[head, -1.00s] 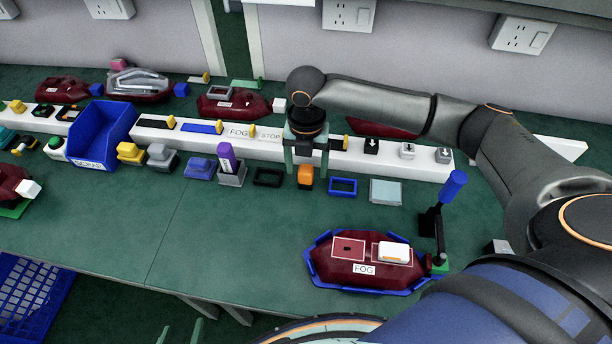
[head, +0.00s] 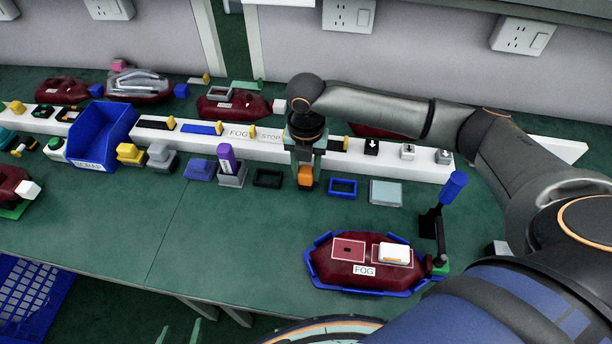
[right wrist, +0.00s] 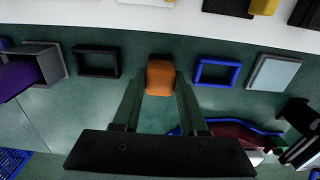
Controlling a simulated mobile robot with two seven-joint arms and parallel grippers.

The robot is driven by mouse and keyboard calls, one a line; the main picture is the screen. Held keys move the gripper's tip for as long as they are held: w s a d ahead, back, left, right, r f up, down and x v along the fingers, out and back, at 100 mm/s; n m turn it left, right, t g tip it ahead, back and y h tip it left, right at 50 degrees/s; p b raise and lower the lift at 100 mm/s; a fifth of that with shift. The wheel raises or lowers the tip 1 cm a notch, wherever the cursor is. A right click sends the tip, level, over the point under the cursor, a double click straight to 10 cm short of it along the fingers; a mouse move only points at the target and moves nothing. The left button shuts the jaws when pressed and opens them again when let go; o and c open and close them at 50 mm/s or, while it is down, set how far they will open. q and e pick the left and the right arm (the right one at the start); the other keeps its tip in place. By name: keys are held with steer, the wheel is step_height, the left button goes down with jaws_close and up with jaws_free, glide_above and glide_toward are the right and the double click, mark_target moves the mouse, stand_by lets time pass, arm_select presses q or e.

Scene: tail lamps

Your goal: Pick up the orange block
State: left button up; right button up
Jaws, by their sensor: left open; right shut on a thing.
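The orange block (head: 305,175) is in the row on the green table, in front of the white ledge. My right gripper (head: 305,176) reaches down over it from above and is shut on it. In the right wrist view the orange block (right wrist: 160,77) sits between the two fingertips. I cannot tell whether its underside is clear of the table. My left gripper (head: 180,332) shows only as two fingertips at the bottom edge; it is open and empty, far from the block.
A black frame (head: 267,178) and a blue frame (head: 343,187) flank the block. A purple piece in a grey holder (head: 230,168) stands further left. A dark red lamp marked FOG (head: 364,269) rests in a blue tray in front.

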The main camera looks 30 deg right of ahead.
mark_target(306, 170)
jaws_close()
steer(key=shift+r, duration=0.5)
step_height(306, 170, up, 3)
steer(key=shift+f, duration=0.2)
arm_select(q)
steer(key=shift+s+a+r+p, duration=0.4)
steer(key=shift+a+r+p, duration=0.25)
steer(key=shift+p, duration=0.55)
arm_select(e)
steer(key=s+a+r, duration=0.8)
steer(key=s+r, duration=0.1)
steer(key=s, duration=0.2)
steer(key=shift+a+r, duration=0.2)
steer(key=shift+a, duration=0.05)
steer(key=shift+s, duration=0.1)
